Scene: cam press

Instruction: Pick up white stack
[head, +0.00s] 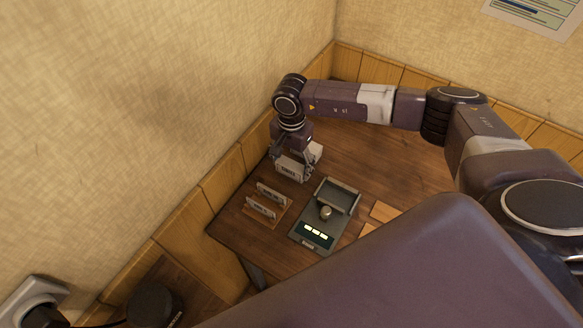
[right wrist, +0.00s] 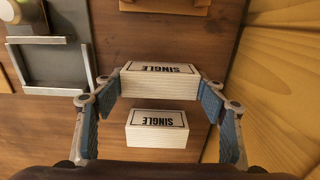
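A white stack (head: 291,169) labelled SINGLE is between the fingers of my right gripper (head: 292,156). In the right wrist view the fingertips (right wrist: 160,90) press on both ends of this stack (right wrist: 160,84). It looks larger and closer than a second white SINGLE stack (right wrist: 161,130), which lies on the table. Part of that second stack (head: 316,151) shows behind the gripper in the head view. How high the held stack is above the table is hard to tell. My left gripper is not in view.
A grey device (head: 313,238) with a tray, a round knob and a lit display stands right of the gripper. A wooden holder with grey plates (head: 261,208) is near the table's left edge. Wooden pieces (head: 384,212) lie at right. Panelled walls close the corner.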

